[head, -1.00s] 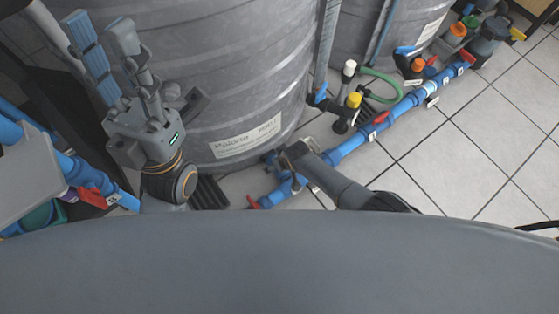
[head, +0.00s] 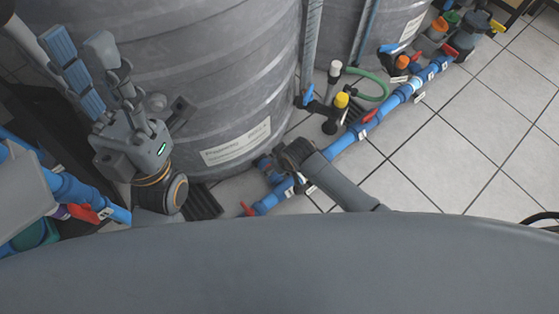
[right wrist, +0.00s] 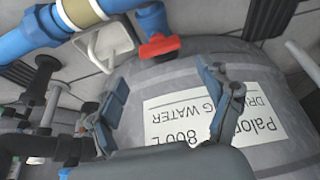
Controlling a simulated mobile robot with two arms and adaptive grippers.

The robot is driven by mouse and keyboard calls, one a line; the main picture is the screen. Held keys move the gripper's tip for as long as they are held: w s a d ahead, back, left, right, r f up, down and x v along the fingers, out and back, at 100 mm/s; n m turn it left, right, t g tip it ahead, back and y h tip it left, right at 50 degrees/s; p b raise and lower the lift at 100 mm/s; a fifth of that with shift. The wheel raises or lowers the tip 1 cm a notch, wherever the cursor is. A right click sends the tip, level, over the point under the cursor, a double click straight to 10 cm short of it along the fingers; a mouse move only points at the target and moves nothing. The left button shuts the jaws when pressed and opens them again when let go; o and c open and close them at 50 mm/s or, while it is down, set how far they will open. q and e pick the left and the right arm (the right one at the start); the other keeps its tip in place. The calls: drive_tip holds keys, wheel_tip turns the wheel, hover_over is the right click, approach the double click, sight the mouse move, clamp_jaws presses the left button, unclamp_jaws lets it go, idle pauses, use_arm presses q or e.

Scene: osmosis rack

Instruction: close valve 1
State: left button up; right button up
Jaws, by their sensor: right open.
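Red-handled valves sit on blue pipe; which is valve 1 cannot be told, as the small tags are unreadable. In the head view one red handle (head: 248,209) is at the near pipe end, and another red handle (head: 370,115) is farther along. My right gripper (head: 283,158) is low beside the tank, close to the near pipe; its fingers are mostly hidden there. In the right wrist view my right gripper (right wrist: 165,85) is open and empty, with a red handle (right wrist: 160,47) beyond its fingertips, apart from them. My left gripper (head: 78,42) is raised at the left, open and empty.
A large grey tank (head: 200,90) with a white label stands behind the right gripper. A yellow-capped fitting (head: 342,100) and green hose (head: 375,85) stand by the pipe. More blue pipe with a red handle (head: 85,215) is at lower left. Tiled floor (head: 460,150) is clear at right.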

drive_tip(key=shift+v, duration=1.35)
